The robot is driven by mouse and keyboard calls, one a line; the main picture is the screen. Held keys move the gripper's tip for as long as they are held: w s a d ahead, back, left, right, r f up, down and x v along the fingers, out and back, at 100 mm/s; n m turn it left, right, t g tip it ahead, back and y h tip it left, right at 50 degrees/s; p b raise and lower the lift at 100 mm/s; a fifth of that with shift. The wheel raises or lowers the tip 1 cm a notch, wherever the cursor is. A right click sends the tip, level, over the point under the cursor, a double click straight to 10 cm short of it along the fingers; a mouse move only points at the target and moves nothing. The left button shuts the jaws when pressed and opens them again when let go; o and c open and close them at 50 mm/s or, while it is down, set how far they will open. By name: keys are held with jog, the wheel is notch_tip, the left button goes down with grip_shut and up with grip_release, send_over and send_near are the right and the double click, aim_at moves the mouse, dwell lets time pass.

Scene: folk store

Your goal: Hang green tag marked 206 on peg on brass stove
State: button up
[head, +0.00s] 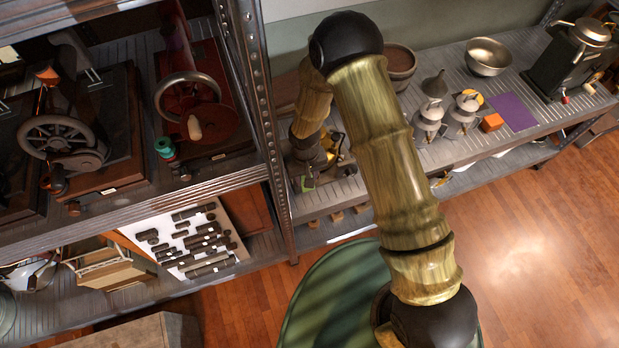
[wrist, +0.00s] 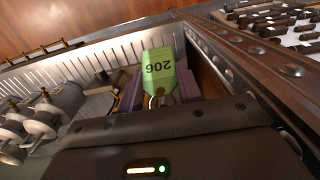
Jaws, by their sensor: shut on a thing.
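The green tag marked 206 (wrist: 158,72) is between the fingers of my gripper (wrist: 157,92) in the wrist view, its number upside down. My gripper is shut on it. Metal stoves (head: 430,112) stand on the shelf. I cannot tell which one is the brass stove; my arm hides part of the shelf.
A steel upright (head: 262,110) of the left rack stands close to my gripper. An orange box (head: 491,122), a purple sheet (head: 516,112) and a metal bowl (head: 488,56) are farther right on the shelf. The wooden floor (head: 540,240) in front is clear.

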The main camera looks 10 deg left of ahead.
jog(key=shift+w+a+f+b, duration=0.3)
jog(key=shift+w+b, duration=0.1)
jog(key=shift+w, duration=0.1)
dwell(0.4)
jog(key=o, duration=1.1)
jog(key=shift+r, duration=0.1)
notch_tip(320, 180, up, 17)
jog(key=b, duration=0.4)
jog(key=shift+w+r, duration=0.15)
jog(key=shift+w, duration=0.05)
